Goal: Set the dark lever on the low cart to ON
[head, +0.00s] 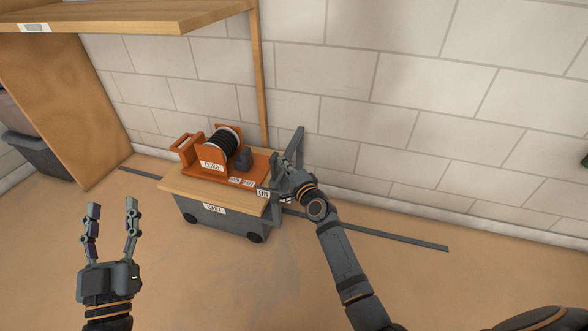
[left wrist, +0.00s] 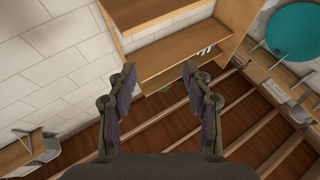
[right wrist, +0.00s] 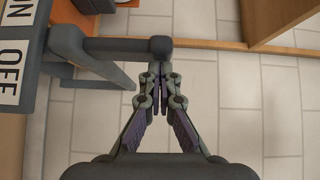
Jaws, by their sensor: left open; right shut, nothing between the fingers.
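The low cart (head: 215,222) has a grey body and a wooden top. An ON label (head: 263,193) shows at its right end. In the right wrist view, a plate with ON and OFF labels (right wrist: 11,72) is at the left edge, and the dark lever (right wrist: 120,46) reaches right from beside it. My right gripper (head: 288,160) is shut and empty at the cart's right end. Its fingertips (right wrist: 160,72) are at the lever's free end; I cannot tell whether they touch. It largely hides the lever in the head view. My left gripper (head: 112,204) is open and empty, left of the cart.
An orange cord reel (head: 211,158) stands on the cart top. A grey upright frame (head: 299,140) rises at the cart's right end. The block wall (head: 400,130) is close behind. A wooden shelf (head: 140,18) hangs over the upper left. Floor in front is clear.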

